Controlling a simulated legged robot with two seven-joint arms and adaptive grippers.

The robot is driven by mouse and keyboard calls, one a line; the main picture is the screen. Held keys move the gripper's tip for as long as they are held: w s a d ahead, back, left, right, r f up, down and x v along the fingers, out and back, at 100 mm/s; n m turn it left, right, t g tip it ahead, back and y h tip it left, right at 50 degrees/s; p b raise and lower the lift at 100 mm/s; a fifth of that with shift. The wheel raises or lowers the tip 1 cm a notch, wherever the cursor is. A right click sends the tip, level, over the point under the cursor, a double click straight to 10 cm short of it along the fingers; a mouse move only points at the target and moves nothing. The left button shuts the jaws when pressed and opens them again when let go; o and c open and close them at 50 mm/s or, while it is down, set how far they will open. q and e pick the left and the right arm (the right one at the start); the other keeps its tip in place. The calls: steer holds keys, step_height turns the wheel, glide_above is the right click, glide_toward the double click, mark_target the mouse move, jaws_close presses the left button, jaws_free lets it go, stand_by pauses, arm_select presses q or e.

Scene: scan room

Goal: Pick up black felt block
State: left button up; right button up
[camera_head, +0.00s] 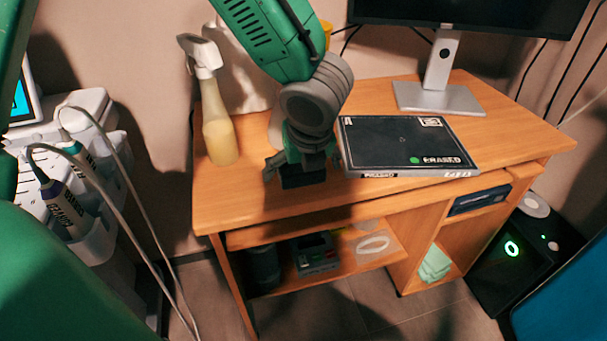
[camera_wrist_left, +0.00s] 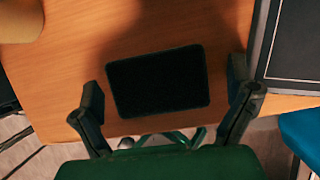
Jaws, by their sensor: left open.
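The black felt block (camera_wrist_left: 158,80) is a dark rectangle with rounded corners. In the left wrist view it lies flat on the wooden desk, near the front edge. My left gripper (camera_wrist_left: 168,104) is open, with one finger to either side of the block and clear gaps between. In the head view the gripper (camera_head: 302,166) points down over the block (camera_head: 303,180), whose top is partly hidden by the fingers. The height of the fingertips above the desk is hard to tell. My right gripper is not in view.
A black boxed case (camera_head: 400,140) lies close right of the gripper on the desk (camera_head: 515,135). A spray bottle (camera_head: 218,135) stands to the left. A monitor stand (camera_head: 438,95) is at the back right. An ultrasound cart (camera_head: 95,110) is left of the desk.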

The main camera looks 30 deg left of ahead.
arm_select(q)
steer(key=shift+a, duration=0.3)
steer(key=c, duration=1)
steer(key=shift+d+r, duration=0.1)
steer(key=shift+d, duration=0.3)
